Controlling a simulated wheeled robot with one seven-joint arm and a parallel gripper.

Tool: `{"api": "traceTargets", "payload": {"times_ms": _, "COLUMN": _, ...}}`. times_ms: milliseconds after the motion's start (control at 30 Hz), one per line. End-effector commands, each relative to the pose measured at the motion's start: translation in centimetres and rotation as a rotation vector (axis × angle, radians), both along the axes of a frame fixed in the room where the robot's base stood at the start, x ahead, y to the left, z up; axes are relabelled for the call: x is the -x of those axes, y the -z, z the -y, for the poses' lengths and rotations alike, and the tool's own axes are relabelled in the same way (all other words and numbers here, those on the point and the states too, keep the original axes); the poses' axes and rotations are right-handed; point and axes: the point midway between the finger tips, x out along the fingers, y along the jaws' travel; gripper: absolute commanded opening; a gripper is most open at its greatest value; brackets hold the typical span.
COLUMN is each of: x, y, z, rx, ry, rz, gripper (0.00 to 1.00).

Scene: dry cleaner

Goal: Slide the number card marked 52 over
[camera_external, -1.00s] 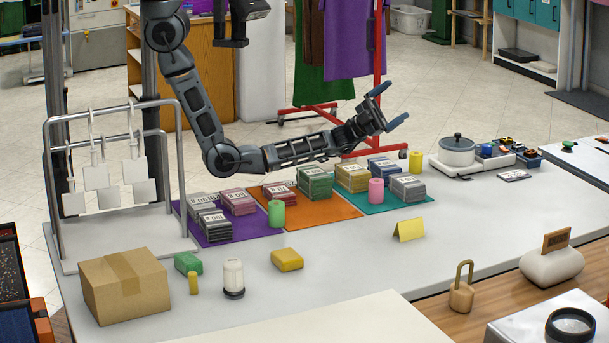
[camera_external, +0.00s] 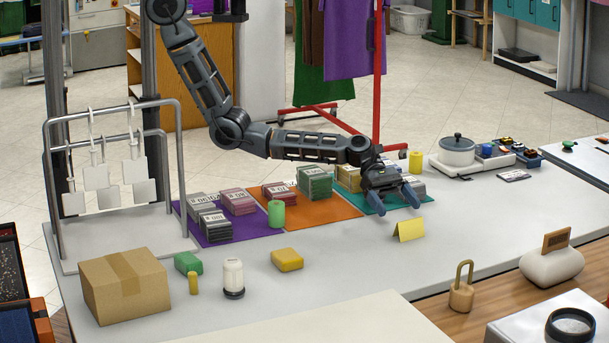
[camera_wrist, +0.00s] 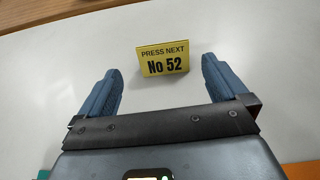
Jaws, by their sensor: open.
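In the wrist view the card (camera_wrist: 163,58) reads "PRESS NEXT No 52" and lies ahead of the gap between my fingers. My gripper (camera_external: 398,200) is open and points down over the front edge of the teal mat, close behind the card.
Stacks of banded tickets stand on the purple mat (camera_external: 236,237), orange mat (camera_external: 335,211) and teal mat (camera_external: 372,201). A green cylinder (camera_external: 276,214) and a yellow block (camera_external: 287,259) are to the left. A padlock (camera_external: 461,295) is at the right front. The counter around the card is clear.

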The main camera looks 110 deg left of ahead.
Motion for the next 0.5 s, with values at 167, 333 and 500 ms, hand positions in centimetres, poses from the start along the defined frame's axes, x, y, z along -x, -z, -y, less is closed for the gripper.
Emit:
{"api": "traceTargets", "payload": {"times_ms": 167, "x": 0.22, "y": 0.52, "z": 0.36, "rx": -0.036, "ry": 0.016, "rz": 0.007, "gripper": 1.00}}
{"api": "traceTargets", "payload": {"times_ms": 333, "x": 0.22, "y": 0.49, "z": 0.34, "rx": -0.034, "ry": 0.015, "rz": 0.007, "gripper": 1.00}}
{"api": "traceTargets", "payload": {"times_ms": 500, "x": -0.15, "y": 0.69, "z": 0.68, "rx": -0.033, "ry": 0.017, "rz": 0.005, "gripper": 1.00}}
